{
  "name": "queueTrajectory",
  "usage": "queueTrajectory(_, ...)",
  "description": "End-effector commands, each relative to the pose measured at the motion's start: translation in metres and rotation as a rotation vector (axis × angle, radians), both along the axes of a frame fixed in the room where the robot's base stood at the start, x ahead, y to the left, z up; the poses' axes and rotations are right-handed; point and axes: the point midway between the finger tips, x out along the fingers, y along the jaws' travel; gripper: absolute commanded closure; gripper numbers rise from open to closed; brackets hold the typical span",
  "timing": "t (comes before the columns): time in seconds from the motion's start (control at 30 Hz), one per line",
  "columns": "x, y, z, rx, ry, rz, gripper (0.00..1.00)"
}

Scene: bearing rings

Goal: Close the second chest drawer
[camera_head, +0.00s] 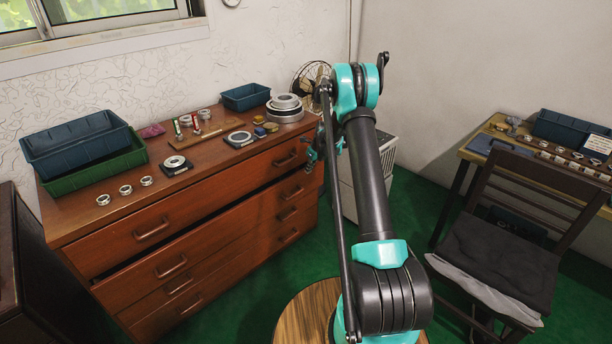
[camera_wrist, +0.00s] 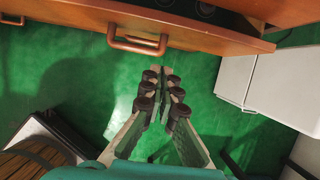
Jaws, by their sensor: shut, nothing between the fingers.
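The brown wooden chest (camera_head: 120,215) stands against the wall at the left. Its second drawer (camera_head: 215,232) sticks out, with a dark gap above its front. In the wrist view the drawer front (camera_wrist: 215,37) crosses the top, with a handle (camera_wrist: 135,46) on it and part of the dark inside behind it. My gripper (camera_wrist: 163,72) is shut and empty, its fingertips just below and right of that handle, apart from it in the picture. In the head view my gripper (camera_head: 314,154) is at the chest's right end, partly hidden by my arm.
Blue (camera_head: 75,142) and green bins, bearing rings and small parts lie on the chest top. A white cabinet (camera_head: 347,190) stands right of the chest, also seen in the wrist view (camera_wrist: 265,85). A chair (camera_head: 500,225) and a workbench are at the right. Green floor is open before the chest.

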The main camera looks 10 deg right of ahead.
Motion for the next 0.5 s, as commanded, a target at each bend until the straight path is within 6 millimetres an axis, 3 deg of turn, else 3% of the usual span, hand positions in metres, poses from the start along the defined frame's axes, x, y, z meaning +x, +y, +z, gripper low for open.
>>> queueTrajectory(0.27,-0.009,-0.006,0.026,0.001,-0.001,0.000,1.00)
queueTrajectory(0.5,-0.034,0.017,0.009,0.066,-0.087,0.011,1.00)
